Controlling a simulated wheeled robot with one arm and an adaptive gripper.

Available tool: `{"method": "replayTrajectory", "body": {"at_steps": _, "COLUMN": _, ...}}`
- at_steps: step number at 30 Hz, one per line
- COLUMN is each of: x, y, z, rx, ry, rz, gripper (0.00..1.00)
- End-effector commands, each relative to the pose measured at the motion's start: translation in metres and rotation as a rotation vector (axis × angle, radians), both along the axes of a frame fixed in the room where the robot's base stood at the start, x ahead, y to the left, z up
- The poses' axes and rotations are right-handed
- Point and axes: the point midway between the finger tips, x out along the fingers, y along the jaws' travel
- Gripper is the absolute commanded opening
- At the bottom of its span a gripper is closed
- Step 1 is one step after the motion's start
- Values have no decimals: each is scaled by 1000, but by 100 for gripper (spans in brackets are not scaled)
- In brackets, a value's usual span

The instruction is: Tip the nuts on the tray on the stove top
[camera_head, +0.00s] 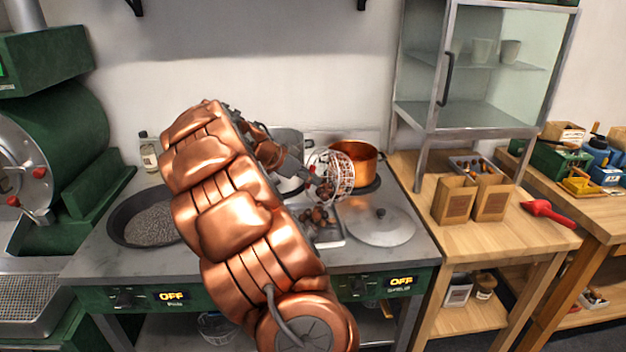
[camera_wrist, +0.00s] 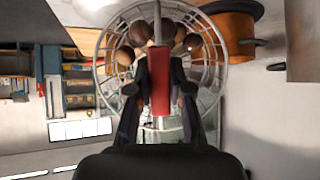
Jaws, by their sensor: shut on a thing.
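My gripper (camera_head: 296,172) is shut on the red handle of a round wire skimmer (camera_head: 340,165). In the wrist view the gripper (camera_wrist: 160,90) has its fingers on both sides of the red handle (camera_wrist: 160,85). The wire basket (camera_wrist: 105,50) holds several brown nuts (camera_wrist: 140,35). In the head view the basket is tilted steeply above a metal tray (camera_head: 332,241) on the stove top (camera_head: 250,262). Several brown nuts (camera_head: 318,216) show at the tray, below the basket. My arm hides part of the tray and the stove.
A copper pot (camera_head: 357,160) stands behind the basket. A round lid (camera_head: 380,227) lies to the right of the tray. A dark pan (camera_head: 148,215) with grey contents is at the left. A wooden table (camera_head: 465,238) with paper bags (camera_head: 455,200) and a red scoop (camera_head: 550,212) is at the right.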

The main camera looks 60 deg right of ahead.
Motion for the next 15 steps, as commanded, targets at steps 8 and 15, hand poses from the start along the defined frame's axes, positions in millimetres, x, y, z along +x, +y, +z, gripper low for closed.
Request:
{"method": "replayTrajectory", "body": {"at_steps": 8, "x": 1, "y": 3, "z": -3, "rx": -41, "ry": 19, "rz": -1, "gripper": 0}}
{"method": "replayTrajectory", "body": {"at_steps": 15, "x": 3, "y": 6, "z": -3, "rx": -75, "ry": 37, "rz": -1, "gripper": 0}}
